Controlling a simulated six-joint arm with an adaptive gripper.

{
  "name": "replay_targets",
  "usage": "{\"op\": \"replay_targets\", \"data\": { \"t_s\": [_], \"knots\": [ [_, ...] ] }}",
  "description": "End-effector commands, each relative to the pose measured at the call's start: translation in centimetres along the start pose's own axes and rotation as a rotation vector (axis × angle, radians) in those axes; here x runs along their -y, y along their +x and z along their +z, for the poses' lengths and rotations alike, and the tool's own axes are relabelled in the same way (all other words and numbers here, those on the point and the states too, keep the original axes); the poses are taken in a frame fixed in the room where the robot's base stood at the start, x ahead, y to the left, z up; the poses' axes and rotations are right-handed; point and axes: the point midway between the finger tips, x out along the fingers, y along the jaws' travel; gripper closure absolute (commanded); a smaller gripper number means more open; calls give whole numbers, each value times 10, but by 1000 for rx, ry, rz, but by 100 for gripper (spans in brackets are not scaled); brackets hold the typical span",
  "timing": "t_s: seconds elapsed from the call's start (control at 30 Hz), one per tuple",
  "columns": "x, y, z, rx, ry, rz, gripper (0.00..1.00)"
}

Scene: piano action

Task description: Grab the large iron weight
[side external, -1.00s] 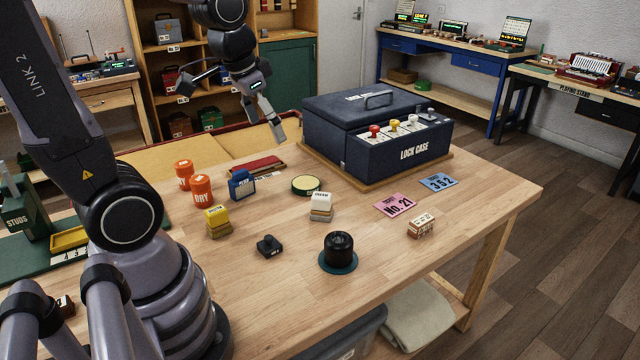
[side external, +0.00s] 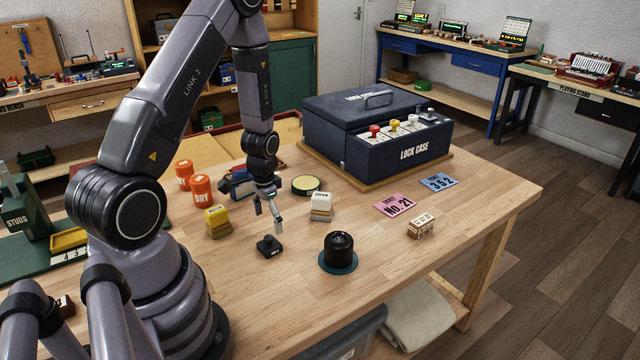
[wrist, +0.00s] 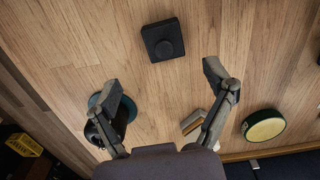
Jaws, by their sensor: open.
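Two black objects stand on the bench. One is a squat square block with a round knob on top (side external: 269,246), which looks like an iron weight; it also shows in the wrist view (wrist: 162,42). The other is a larger black cylinder (side external: 339,248) on a teal disc (side external: 338,266), partly hidden behind a finger in the wrist view. I cannot read a label on either. My gripper (side external: 268,214) is open and empty, pointing down above the bench close to the square block. In the wrist view the block lies just beyond the spread fingertips (wrist: 163,82).
A white-topped block (side external: 321,205), a round tin (side external: 306,186), a yellow-topped block (side external: 217,220) and orange DRY canisters (side external: 201,190) stand near my gripper. The blue lock case (side external: 375,135) is behind. Bare wood lies in front.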

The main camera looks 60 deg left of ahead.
Motion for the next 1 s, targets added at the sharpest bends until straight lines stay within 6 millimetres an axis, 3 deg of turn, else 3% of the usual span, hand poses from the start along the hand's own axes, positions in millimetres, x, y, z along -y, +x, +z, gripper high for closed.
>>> {"op": "replay_targets", "data": {
  "t_s": [0.1, 0.27, 0.53, 0.87, 1.0],
  "knots": [
    [0, 16, 0, 1, 0, 0, 17],
    [1, 26, 0, 0, -1, 0, 17],
    [5, 65, 2, 2, -1, 1, 17],
    [6, 73, 1, -2, 0, -1, 17],
    [5, 73, 1, -1, 0, 0, 36]
  ]
}}
